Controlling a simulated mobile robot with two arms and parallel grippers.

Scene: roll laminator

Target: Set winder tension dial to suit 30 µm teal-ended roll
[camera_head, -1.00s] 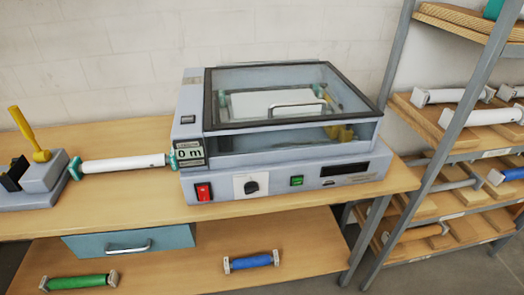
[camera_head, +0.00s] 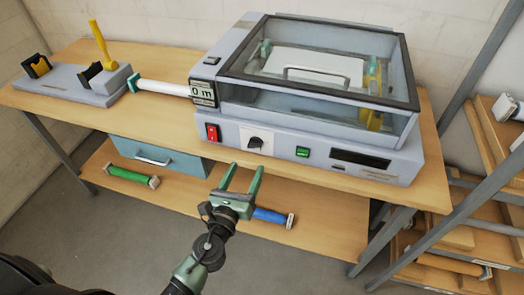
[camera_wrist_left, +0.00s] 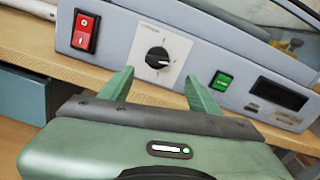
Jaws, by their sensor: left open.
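The winder tension dial (camera_head: 256,142) is a black knob on a white square plate on the laminator's front panel. It also shows in the left wrist view (camera_wrist_left: 158,57), just beyond and between the fingertips; its marks are too small to read. My left gripper (camera_head: 242,168) is open and empty, below and in front of the dial, apart from it. Its fingers also show in the left wrist view (camera_wrist_left: 160,88). The teal-ended white roll (camera_head: 165,88) lies between the left stand and the laminator. My right gripper is not in view.
A red switch (camera_head: 212,132) is left of the dial and a green button (camera_head: 302,152) right of it. The laminator's clear lid (camera_head: 318,68) is shut. Green (camera_head: 130,176) and blue (camera_head: 268,215) rolls lie on the lower shelf. A rack stands at right.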

